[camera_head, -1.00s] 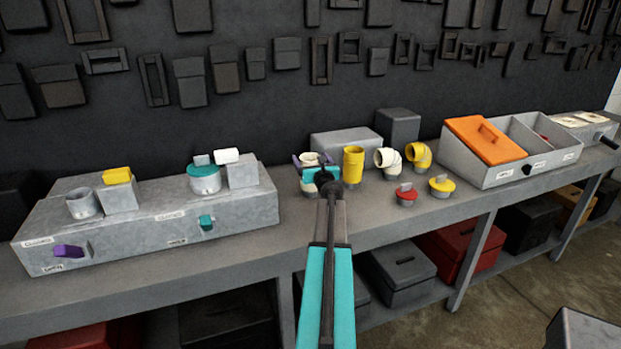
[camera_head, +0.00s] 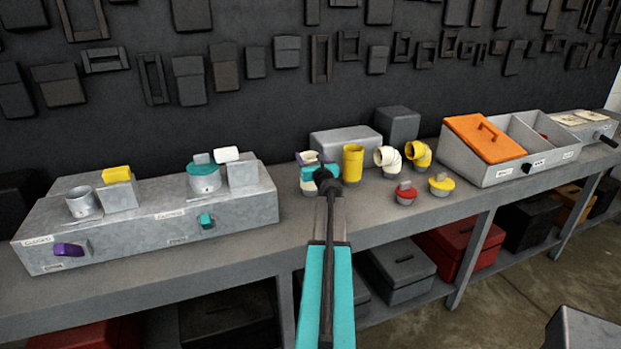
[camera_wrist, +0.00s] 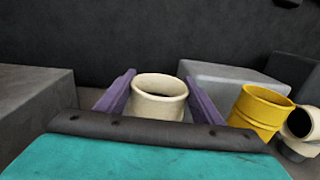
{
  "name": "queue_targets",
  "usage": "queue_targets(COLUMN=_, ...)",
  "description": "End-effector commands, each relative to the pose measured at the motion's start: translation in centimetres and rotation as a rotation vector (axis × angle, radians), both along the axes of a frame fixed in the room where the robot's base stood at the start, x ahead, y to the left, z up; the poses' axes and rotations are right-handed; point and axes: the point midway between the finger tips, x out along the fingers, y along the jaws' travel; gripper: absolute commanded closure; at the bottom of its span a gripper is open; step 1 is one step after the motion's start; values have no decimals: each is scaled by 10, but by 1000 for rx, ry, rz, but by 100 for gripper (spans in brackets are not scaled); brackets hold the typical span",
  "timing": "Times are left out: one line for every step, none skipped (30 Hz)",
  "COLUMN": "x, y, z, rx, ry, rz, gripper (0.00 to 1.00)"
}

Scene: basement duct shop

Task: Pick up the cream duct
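The cream duct (camera_wrist: 158,100) is a short upright tube with an open top. In the wrist view it stands between the two purple fingers of my gripper (camera_wrist: 160,92). The fingers lie close against both its sides, and no clear gap shows. Its lower part is hidden behind the dark bar and teal body of my gripper. In the head view my gripper (camera_head: 310,162) is over the bench, just left of the yellow tube, and hides most of the cream duct. I cannot see whether the duct's base rests on the bench.
A yellow tube (camera_head: 353,163) stands close on the right. Beyond it are a cream elbow (camera_head: 388,158) and a yellow elbow (camera_head: 420,154). Red (camera_head: 405,194) and yellow (camera_head: 441,184) caps lie in front. A grey box (camera_head: 343,142) is behind; a metal housing (camera_head: 150,238) is left.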

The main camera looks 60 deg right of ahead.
Motion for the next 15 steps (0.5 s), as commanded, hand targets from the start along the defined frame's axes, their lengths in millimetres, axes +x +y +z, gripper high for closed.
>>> queue_targets(x=0, y=0, z=0, rx=0, ry=0, rz=0, gripper=73)
queue_targets(x=0, y=0, z=0, rx=0, ry=0, rz=0, gripper=78)
queue_targets(x=0, y=0, z=0, rx=-1, ry=-1, rz=0, gripper=82)
queue_targets(x=0, y=0, z=0, rx=-1, ry=-1, rz=0, gripper=82)
queue_targets(x=0, y=0, z=0, rx=-1, ry=-1, rz=0, gripper=82)
queue_targets(x=0, y=0, z=0, rx=-1, ry=-1, rz=0, gripper=82)
queue_targets(x=0, y=0, z=0, rx=-1, ry=-1, rz=0, gripper=82)
queue_targets(x=0, y=0, z=0, rx=-1, ry=-1, rz=0, gripper=82)
queue_targets(x=0, y=0, z=1, rx=-1, ry=-1, rz=0, gripper=82)
queue_targets(x=0, y=0, z=1, rx=-1, ry=-1, rz=0, gripper=82)
queue_targets(x=0, y=0, z=1, rx=0, ry=-1, rz=0, gripper=82)
queue_targets(x=0, y=0, z=2, rx=0, ry=-1, rz=0, gripper=82)
queue_targets(x=0, y=0, z=2, rx=0, ry=-1, rz=1, gripper=82)
queue_targets(x=0, y=0, z=3, rx=0, ry=-1, rz=1, gripper=82)
queue_targets(x=0, y=0, z=5, rx=-1, ry=-1, rz=1, gripper=82)
